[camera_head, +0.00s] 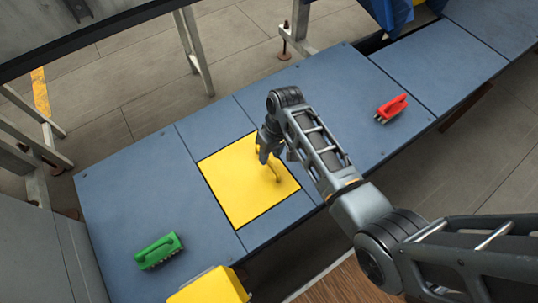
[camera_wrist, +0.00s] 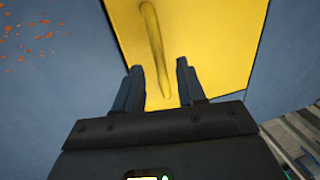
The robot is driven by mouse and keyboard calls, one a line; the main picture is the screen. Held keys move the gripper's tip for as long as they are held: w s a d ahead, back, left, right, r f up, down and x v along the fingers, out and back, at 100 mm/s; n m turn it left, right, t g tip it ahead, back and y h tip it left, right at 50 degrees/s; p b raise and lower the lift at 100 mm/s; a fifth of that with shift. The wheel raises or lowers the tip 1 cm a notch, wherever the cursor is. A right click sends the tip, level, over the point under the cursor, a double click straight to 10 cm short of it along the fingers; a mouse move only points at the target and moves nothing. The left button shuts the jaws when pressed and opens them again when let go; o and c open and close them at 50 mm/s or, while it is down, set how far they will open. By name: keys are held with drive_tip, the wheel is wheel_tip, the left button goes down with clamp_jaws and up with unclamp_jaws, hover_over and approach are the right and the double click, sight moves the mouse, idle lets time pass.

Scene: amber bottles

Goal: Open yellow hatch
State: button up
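The yellow hatch (camera_head: 232,195) is a square panel set flat in the blue surface, and it looks closed. Its yellow handle (camera_head: 277,172) stands up near the right side of the panel, partly behind my gripper. My gripper (camera_head: 262,157) is over the hatch, close to the handle. In the wrist view the hatch (camera_wrist: 215,45) fills the upper middle. I cannot tell whether a finger touches the handle.
A green brush (camera_head: 158,251) lies on the blue platform (camera_head: 125,190) left of the hatch. A red brush (camera_head: 391,108) lies to the right. A yellow box-like object (camera_head: 212,287) is at the front edge. Metal legs (camera_head: 194,50) stand behind the platform.

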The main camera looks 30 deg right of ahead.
drive_tip(key=shift+a+f, duration=0.15)
drive_tip(key=shift+f, duration=0.7)
drive_tip(key=shift+c, duration=0.3)
clamp_jaws()
